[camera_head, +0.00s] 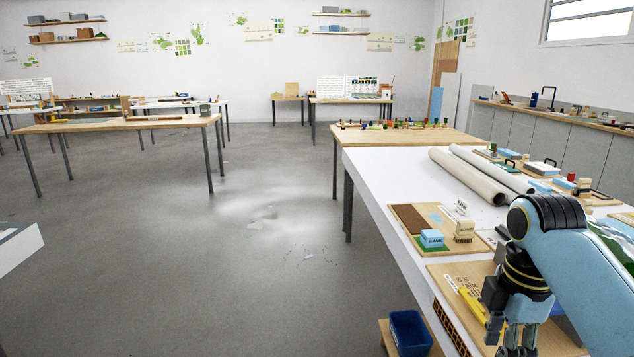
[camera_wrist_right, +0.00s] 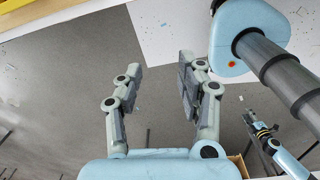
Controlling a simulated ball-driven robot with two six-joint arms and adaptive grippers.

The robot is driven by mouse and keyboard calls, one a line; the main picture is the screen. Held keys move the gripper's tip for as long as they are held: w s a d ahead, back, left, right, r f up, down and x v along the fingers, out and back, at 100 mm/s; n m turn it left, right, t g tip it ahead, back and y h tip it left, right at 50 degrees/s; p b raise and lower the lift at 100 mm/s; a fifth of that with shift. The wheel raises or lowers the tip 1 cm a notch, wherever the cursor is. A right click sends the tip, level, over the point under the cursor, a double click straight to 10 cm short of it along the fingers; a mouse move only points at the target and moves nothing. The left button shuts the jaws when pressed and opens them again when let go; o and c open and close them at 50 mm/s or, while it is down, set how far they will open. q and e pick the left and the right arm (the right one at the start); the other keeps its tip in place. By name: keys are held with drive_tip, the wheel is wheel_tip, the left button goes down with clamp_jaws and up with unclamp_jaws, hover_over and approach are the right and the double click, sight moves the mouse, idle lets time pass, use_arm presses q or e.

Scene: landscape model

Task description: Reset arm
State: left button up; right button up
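My right arm comes in from the right edge of the head view, over the near worktable. Its right gripper (camera_head: 515,345) hangs downward at the bottom edge, partly cut off. In the right wrist view the right gripper (camera_wrist_right: 160,68) has its fingers well apart with nothing between them. Grey floor and a pale surface show beyond the fingers. What looks like my left gripper (camera_wrist_right: 255,124) shows small at the lower right of the wrist view; its finger opening is unclear. My left arm is not in the head view.
The white worktable (camera_head: 385,200) holds rolled tubes (camera_head: 467,176), a wooden model board (camera_head: 408,218) with a blue block (camera_head: 432,238), and yellow tools (camera_head: 472,303) near the arm. A blue bin (camera_head: 409,332) stands below its edge. The floor (camera_head: 180,260) at left is mostly clear.

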drive_tip(key=s+r+m+t, duration=0.2)
drive_tip(key=s+m+t, duration=0.1)
drive_tip(key=s+m, duration=1.65)
drive_tip(key=s+d+f+n+g+b, duration=0.1)
drive_tip(key=s+f+n+b, duration=0.15)
drive_tip(key=f, duration=1.35)
drive_tip(key=s+d+f+n+b, duration=0.1)
drive_tip(key=s+f+b, duration=0.25)
drive_tip(key=f, duration=1.35)
use_arm(q)
wheel_tip(320, 180, down, 9)
drive_tip(key=s+b, duration=0.1)
drive_tip(key=b, duration=0.1)
drive_tip(key=shift+b, duration=0.3)
use_arm(e)
drive_tip(key=s+d+f+g, duration=0.1)
drive_tip(key=s+f, duration=1.6)
drive_tip(key=s, duration=0.1)
drive_tip(key=shift+s+f+m+h, duration=0.2)
drive_tip(key=shift+m+h, duration=0.1)
